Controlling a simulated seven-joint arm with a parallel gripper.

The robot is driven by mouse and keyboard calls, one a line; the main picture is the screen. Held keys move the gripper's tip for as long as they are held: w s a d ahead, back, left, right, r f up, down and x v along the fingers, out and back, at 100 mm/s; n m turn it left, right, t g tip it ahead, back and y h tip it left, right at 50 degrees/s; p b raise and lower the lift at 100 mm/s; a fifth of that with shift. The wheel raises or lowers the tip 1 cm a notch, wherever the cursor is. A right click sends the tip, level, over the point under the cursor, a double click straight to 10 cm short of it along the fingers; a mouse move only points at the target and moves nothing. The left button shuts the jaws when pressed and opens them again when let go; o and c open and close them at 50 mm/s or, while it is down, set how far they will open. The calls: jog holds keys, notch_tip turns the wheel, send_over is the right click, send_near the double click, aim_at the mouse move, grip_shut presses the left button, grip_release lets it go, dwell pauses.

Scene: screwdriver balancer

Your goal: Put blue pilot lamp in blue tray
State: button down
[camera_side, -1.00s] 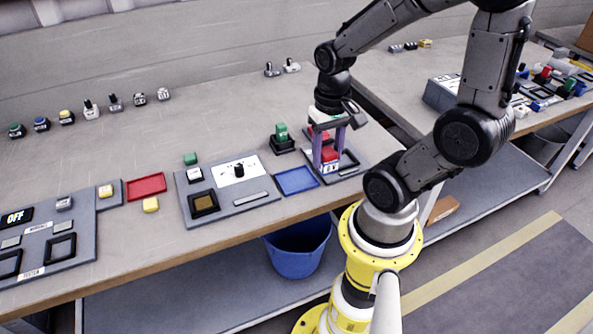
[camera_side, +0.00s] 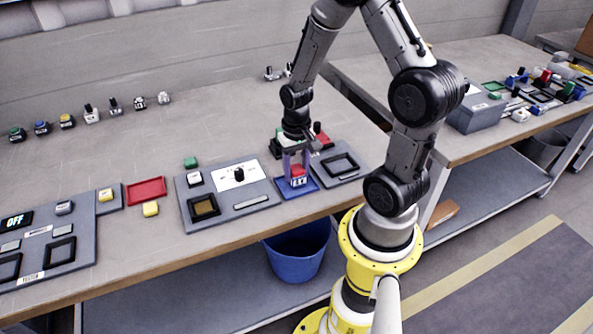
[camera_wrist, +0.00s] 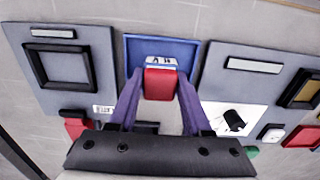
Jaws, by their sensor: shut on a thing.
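My gripper (camera_side: 296,168) is shut on a small red-topped block (camera_side: 298,172) with a white-and-blue lettered base. It holds the block upright over the blue tray (camera_side: 312,186); I cannot tell whether the base touches the tray. In the wrist view, my gripper (camera_wrist: 160,88) has its purple fingers on both sides of the red block (camera_wrist: 160,84), in front of the blue tray (camera_wrist: 187,50). No blue lamp shows in the fingers. A small blue-topped part (camera_side: 41,127) stands in the row at the far left of the bench.
A grey panel with a black square frame (camera_side: 340,164) lies right of the tray. Another grey panel (camera_side: 225,204) with a black knob lies to its left. The bench behind is mostly clear.

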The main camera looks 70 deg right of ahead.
jog(key=shift+f, duration=0.3)
jog(key=shift+c, duration=1.7)
grip_release()
notch_tip(320, 180, up, 12)
jog(key=s+a+r+n+t, duration=0.2)
jog(key=s+a+r+n, duration=0.2)
jog(key=a+r, duration=0.2)
jog(key=s+a+r+n+t, duration=0.3)
jog(key=a+r+n, duration=0.2)
jog(key=a, duration=0.3)
jog(key=shift+s+r+t, duration=0.3)
jog(key=shift+s+r, duration=0.05)
jog(key=shift+r, duration=0.15)
